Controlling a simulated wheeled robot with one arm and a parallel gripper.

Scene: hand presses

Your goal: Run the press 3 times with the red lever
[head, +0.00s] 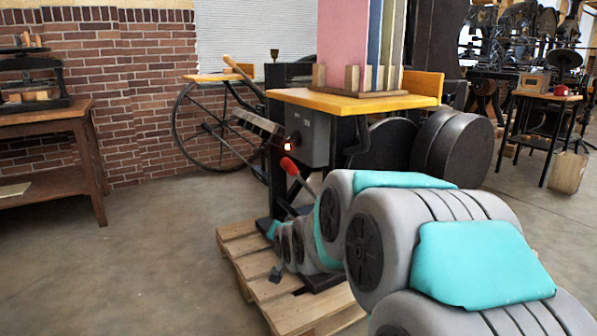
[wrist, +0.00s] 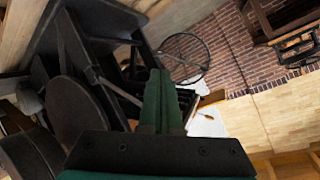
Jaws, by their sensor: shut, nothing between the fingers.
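The press, with a grey box (head: 312,135) on its front, stands in the middle of the head view on a wooden pallet (head: 240,252). The red lever (head: 288,165) has a red knob and a thin metal shaft slanting down to the right. My arm covers the shaft's lower end. In the head view my arm reaches low in front of the press, and the gripper's fingers cannot be made out clearly. In the wrist view my gripper (wrist: 160,75) has its green fingers together and empty, with the dark press frame (wrist: 70,50) behind. The lever is not seen there.
A wooden board (head: 350,103) with tall coloured sheets tops the press. A spoked wheel (head: 180,125) is at its left. A wooden table (head: 40,125) stands far left. Floor on the left is clear.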

